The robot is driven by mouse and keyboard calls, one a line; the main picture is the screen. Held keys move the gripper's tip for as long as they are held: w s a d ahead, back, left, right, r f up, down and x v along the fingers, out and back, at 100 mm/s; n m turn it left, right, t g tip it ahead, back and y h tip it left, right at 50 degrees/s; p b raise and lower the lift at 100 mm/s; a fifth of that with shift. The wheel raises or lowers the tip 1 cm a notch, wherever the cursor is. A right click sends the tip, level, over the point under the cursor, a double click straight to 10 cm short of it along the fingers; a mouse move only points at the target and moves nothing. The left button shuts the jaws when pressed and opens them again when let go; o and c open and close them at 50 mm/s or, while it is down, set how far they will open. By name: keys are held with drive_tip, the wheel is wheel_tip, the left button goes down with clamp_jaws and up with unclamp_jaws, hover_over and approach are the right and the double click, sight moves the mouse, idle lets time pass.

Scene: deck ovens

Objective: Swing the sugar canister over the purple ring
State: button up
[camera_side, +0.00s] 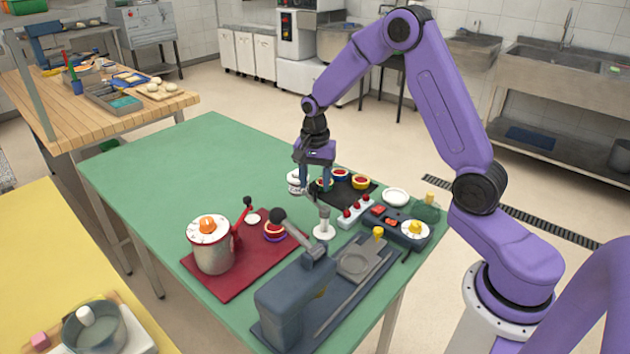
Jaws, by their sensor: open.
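A large grey-beige canister (213,256) with a white top and an orange knob stands upright on the red mat (232,287); no label shows that it is the sugar canister. A red lever with a black knob stands at its right side. A purple ring (274,238) shows low around a small red and cream piece, right of the canister and apart from it. My gripper (314,186) is open and points down over the far right part of the green table, behind and right of the ring. A small white jar (296,182) shows beside its left finger; contact cannot be told.
A grey lever press (290,296) stands at the front. The green table's left part is clear.

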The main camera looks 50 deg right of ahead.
drive_tip(key=shift+f, duration=0.3)
clamp_jaws()
